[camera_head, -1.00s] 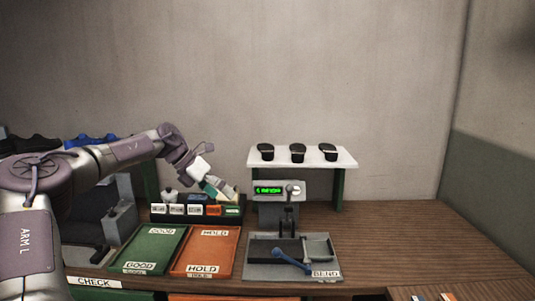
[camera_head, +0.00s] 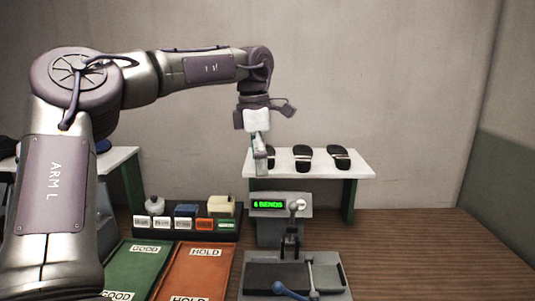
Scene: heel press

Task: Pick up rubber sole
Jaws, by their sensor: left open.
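Three black sole-like pieces, each with a pale band, lie in a row on a white shelf: a left one (camera_head: 273,158), a middle one (camera_head: 303,158) and a right one (camera_head: 340,158). I cannot tell from looks alone which is the rubber sole. My left gripper (camera_head: 263,167) points down at the left end of the shelf, in front of the left black piece and partly hiding it. It is open, seen nearly edge-on, and I see nothing held in it. I cannot tell whether it touches the piece. My right gripper is not in view.
Below the white shelf (camera_head: 360,166) stands a press with a green display (camera_head: 268,204) and a grey tray holding a blue-ended tool (camera_head: 289,291). A rack of labelled bins (camera_head: 186,226), a green GOOD tray (camera_head: 136,272) and an orange HOLD tray (camera_head: 197,270) lie left. The right of the bench is clear.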

